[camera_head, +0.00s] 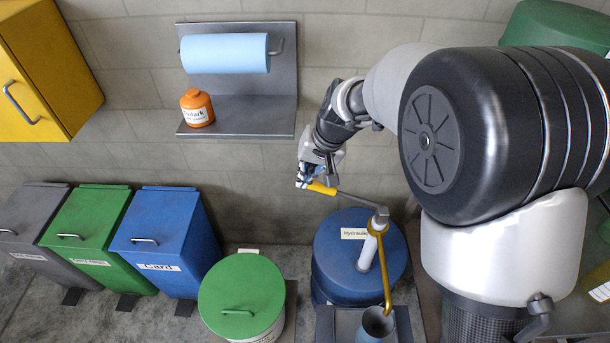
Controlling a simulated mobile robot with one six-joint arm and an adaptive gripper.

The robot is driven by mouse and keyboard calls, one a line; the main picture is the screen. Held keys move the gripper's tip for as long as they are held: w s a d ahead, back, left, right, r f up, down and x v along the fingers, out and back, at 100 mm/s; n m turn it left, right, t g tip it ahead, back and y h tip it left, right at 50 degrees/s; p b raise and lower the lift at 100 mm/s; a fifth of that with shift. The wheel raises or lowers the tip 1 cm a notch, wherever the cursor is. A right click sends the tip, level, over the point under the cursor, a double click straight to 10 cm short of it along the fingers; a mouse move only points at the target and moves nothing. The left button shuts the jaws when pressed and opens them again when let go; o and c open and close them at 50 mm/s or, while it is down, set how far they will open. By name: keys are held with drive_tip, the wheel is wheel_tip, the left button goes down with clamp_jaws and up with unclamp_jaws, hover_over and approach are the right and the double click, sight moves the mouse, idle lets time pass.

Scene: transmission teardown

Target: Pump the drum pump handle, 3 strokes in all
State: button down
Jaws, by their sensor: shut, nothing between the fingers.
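The drum pump stands on a blue drum (335,262) labelled "Hydraulic". A brass-coloured spout (384,268) curves down into a grey-blue container (377,323).
A green-lidded drum (241,297) stands left of the blue drum. Blue (165,235), green (85,235) and grey (35,220) bins line the wall. A shelf (237,115) holds a blue paper roll (225,53) and an orange bottle (197,108). A yellow cabinet (50,65) hangs upper left.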

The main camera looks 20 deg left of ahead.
idle(0.4)
drive_tip(key=w+d+r+y+p, duration=0.1)
drive_tip(key=w+d+r+p, duration=0.2)
drive_tip(key=d+r, duration=0.6)
drive_tip(key=shift+w+d, duration=0.15)
drive_tip(key=shift+d, duration=0.7)
drive_tip(key=b+x, duration=0.1)
drive_tip(key=x, duration=0.6)
drive_tip(key=b+x, duration=0.2)
drive_tip(key=x, duration=0.5)
drive_tip(key=shift+s+a+r, duration=0.1)
drive_tip(key=shift+s, duration=0.15)
drive_tip(key=shift+a, duration=0.1)
